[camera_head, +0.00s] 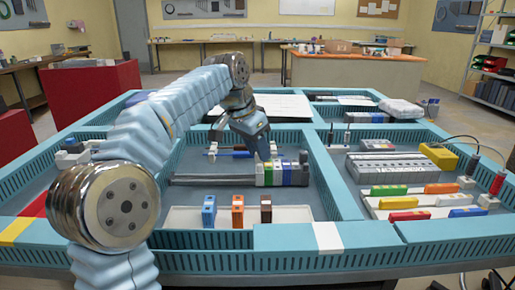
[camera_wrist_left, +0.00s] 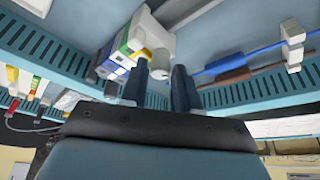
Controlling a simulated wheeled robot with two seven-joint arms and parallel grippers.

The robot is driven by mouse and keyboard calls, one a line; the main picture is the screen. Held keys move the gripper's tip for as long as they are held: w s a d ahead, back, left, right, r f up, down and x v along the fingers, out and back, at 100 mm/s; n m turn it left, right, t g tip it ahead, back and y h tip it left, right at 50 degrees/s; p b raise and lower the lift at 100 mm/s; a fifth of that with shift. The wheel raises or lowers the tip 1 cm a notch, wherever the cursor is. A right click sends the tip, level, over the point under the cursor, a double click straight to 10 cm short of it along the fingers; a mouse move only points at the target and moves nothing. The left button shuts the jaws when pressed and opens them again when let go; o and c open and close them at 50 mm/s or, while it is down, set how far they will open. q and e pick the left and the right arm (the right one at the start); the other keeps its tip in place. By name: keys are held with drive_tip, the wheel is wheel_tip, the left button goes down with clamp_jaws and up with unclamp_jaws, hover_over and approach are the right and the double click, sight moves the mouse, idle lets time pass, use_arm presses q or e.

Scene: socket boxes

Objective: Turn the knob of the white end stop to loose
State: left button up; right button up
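The white end stop (camera_head: 260,174) sits at the left end of a row of coloured terminal blocks (camera_head: 277,173) on a grey rail (camera_head: 212,180). In the left wrist view the white end stop (camera_wrist_left: 147,28) shows close up, with a round pale knob (camera_wrist_left: 161,62) on its near side. My left gripper (camera_head: 266,153) points down just above and behind the end stop. In the wrist view its two dark fingers (camera_wrist_left: 161,80) are apart, with the knob showing between their tips. I cannot tell whether they touch it. My right gripper is not in view.
Blue, orange and brown blocks (camera_head: 237,211) stand on a white strip in front. A blue rod with white pieces (camera_head: 226,153) lies behind the rail. Slotted blue walls (camera_head: 325,178) enclose this compartment. Another compartment on the right holds coloured blocks (camera_head: 404,215) and a yellow box (camera_head: 438,156).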

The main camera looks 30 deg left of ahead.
use_arm(q)
clamp_jaws()
drive_tip(key=shift+n, duration=0.4)
drive_tip(key=n+y, duration=0.1)
drive_tip(key=n, duration=0.1)
drive_tip(key=shift+d+n, duration=0.15)
drive_tip(key=shift+n, duration=0.15)
drive_tip(key=n+y, duration=0.2)
drive_tip(key=n, duration=0.2)
drive_tip(key=shift+n, duration=0.3)
drive_tip(key=shift+o, duration=2)
unclamp_jaws()
